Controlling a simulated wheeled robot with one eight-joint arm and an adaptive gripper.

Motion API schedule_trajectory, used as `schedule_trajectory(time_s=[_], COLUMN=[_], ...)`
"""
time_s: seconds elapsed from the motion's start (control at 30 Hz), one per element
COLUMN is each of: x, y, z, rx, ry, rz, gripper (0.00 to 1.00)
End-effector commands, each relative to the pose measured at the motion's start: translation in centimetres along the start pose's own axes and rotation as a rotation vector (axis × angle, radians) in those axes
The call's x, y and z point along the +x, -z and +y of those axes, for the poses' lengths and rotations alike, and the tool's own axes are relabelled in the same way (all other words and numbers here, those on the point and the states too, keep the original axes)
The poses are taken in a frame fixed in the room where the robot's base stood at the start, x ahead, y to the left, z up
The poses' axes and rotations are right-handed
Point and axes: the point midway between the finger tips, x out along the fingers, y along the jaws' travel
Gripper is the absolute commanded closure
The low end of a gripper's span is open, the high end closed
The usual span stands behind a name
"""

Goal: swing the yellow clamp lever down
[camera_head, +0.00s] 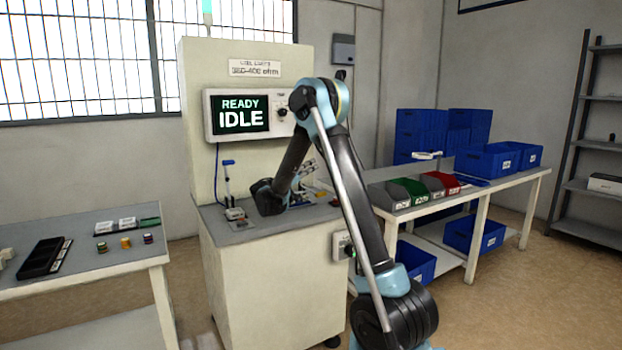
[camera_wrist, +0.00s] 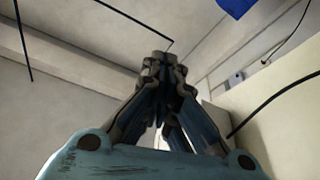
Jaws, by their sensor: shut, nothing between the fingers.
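I cannot make out a yellow clamp lever in either view; my arm hides part of the machine's worktop. A lever with a blue handle (camera_head: 228,164) stands upright on a small grey fixture (camera_head: 236,214) at the left of the worktop. My gripper (camera_wrist: 161,60) is shut and empty in the wrist view, its fingers together against a bare wall and ceiling-like edges. In the head view my wrist is low over the worktop, right of the blue-handled lever and apart from it; the fingertips there are too small to tell.
The machine (camera_head: 265,290) carries a screen (camera_head: 240,113) reading READY IDLE above the worktop (camera_head: 245,234). A table (camera_head: 95,270) with small parts stands at left. A bench (camera_head: 505,183) with blue, green and red bins stands at right. A dark cable (camera_wrist: 268,103) crosses the wrist view.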

Motion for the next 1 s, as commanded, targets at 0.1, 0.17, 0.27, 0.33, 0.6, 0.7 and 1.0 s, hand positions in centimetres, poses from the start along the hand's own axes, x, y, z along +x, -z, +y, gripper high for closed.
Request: schedule_trajectory(time_s=[0.1, 0.17, 0.27, 0.33, 0.6, 0.7, 1.0], x=[0.6, 0.9, 1.2, 1.4, 1.6, 1.6, 3.3], y=[1.8, 2.5, 3.6, 4.0, 4.5, 4.5, 3.5], z=[0.7, 0.9, 1.3, 1.4, 1.6, 1.6, 3.9], rx=[0.0, 0.0, 0.0, 0.0, 0.0, -0.001, -0.05], ry=[0.0, 0.0, 0.0, 0.0, 0.0, 0.0, 0.009], rz=[0.0, 0.0, 0.0, 0.0, 0.0, 0.0, -0.074], gripper=[1.0, 1.0, 1.0, 1.0, 1.0, 1.0, 1.0])
